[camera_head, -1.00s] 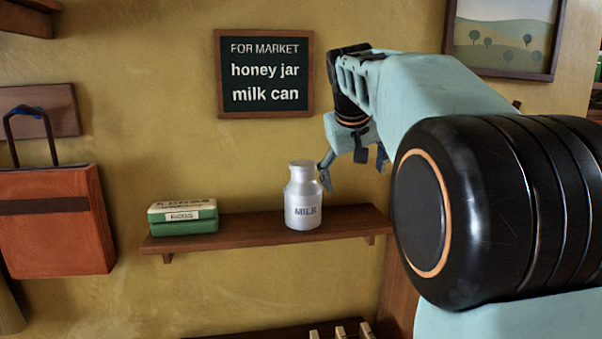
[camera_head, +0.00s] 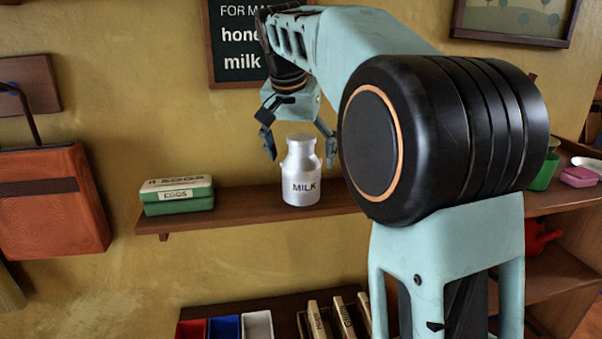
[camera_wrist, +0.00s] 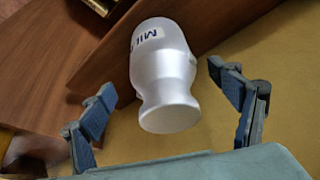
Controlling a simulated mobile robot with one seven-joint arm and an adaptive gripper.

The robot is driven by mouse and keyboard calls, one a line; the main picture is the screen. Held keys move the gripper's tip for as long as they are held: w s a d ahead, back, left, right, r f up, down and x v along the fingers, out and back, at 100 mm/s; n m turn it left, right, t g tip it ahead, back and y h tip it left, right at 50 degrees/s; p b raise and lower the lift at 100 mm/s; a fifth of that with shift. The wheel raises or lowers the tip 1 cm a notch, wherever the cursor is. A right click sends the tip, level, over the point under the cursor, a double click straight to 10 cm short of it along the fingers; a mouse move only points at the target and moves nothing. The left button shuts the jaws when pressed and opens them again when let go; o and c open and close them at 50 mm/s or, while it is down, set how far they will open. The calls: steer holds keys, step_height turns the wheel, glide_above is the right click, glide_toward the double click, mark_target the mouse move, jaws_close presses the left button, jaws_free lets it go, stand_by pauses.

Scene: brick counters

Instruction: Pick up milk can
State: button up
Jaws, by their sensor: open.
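The silver milk can (camera_head: 300,174), labelled MILK, stands upright on the wooden wall shelf (camera_head: 240,207). In the wrist view the can (camera_wrist: 163,75) shows between the two fingers, its lid towards my gripper. My gripper (camera_head: 299,148) is open just above the can, one finger on each side of its upper part in the head view. The wrist view shows the open gripper (camera_wrist: 165,110) with gaps between both fingers and the can.
A green egg box (camera_head: 177,195) sits on the same shelf to the left. A chalkboard (camera_head: 232,45) hangs behind my arm. A red-brown bag (camera_head: 50,205) hangs at the left. Below are a lower shelf with coloured items (camera_head: 225,326) and several upright packets (camera_head: 340,318).

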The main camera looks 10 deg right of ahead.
steer(key=x, duration=0.5)
steer(key=shift+w+a+f, duration=0.1)
steer(key=shift+a, duration=0.05)
steer(key=shift+c, duration=0.3)
steer(key=c, duration=1.3)
steer(key=shift+c, duration=0.3)
